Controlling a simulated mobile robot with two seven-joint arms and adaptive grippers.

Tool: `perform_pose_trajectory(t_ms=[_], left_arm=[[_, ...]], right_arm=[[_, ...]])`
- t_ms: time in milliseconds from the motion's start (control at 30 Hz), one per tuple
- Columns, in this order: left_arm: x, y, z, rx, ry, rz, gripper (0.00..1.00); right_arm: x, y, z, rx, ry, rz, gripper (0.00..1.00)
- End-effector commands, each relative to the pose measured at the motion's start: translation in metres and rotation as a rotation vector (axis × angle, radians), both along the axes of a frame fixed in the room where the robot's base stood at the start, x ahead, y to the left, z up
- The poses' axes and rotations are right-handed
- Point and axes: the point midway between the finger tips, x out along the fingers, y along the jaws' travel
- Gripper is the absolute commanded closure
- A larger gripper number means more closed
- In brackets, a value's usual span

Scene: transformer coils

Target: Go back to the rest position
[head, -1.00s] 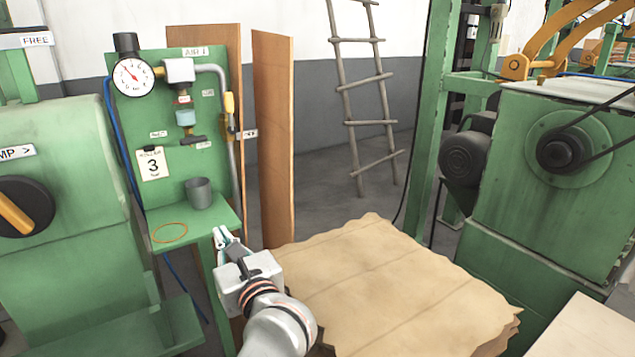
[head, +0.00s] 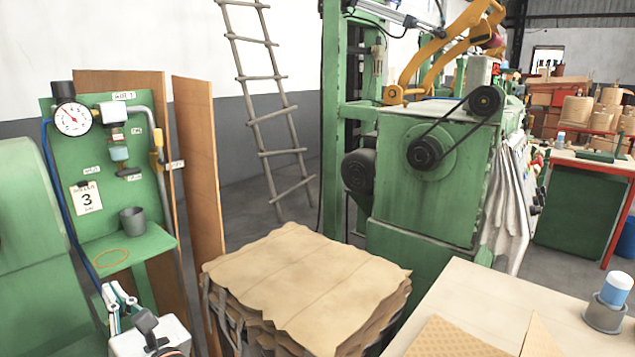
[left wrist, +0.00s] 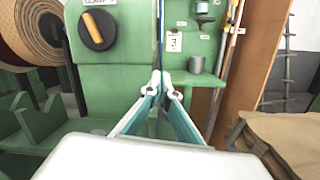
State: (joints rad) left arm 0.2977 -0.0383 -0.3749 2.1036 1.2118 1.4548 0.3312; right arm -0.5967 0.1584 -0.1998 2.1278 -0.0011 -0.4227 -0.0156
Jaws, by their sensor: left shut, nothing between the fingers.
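My left gripper (head: 119,300) shows at the lower left of the head view, in front of the green air panel and its shelf. In the left wrist view its two fingers (left wrist: 162,84) come together at the tips with nothing between them. It is shut and empty, in free space facing the green machine and the panel. My right gripper is in neither view.
A stack of brown sheets (head: 310,270) stands right of the left gripper. A pale table (head: 470,310) is at the lower right. The green air panel (head: 100,180) has a gauge (head: 72,118) and a grey cup (head: 133,220). A ladder (head: 265,110) leans behind.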

Motion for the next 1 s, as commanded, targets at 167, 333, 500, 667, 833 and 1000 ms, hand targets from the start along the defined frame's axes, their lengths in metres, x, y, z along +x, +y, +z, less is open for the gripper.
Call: perform_pose_trajectory(t_ms=[167,333,500,667,833,1000], left_arm=[[-0.020,-0.013,0.034,0.415,0.108,0.031,1.00],[-0.032,-0.059,0.039,0.938,0.289,0.027,1.00],[-0.042,-0.128,-0.014,1.537,0.527,-0.047,1.00],[-0.069,-0.173,-0.112,2.067,0.739,-0.182,1.00],[-0.121,-0.182,-0.218,2.524,0.906,-0.363,1.00],[-0.181,-0.166,-0.296,2.866,1.008,-0.542,1.00]], right_arm=[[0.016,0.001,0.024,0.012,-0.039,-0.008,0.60],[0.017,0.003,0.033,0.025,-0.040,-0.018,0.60],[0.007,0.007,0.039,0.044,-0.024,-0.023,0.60],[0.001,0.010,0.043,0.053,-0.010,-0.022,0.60],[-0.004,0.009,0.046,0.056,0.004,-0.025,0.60],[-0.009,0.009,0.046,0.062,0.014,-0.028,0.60]])
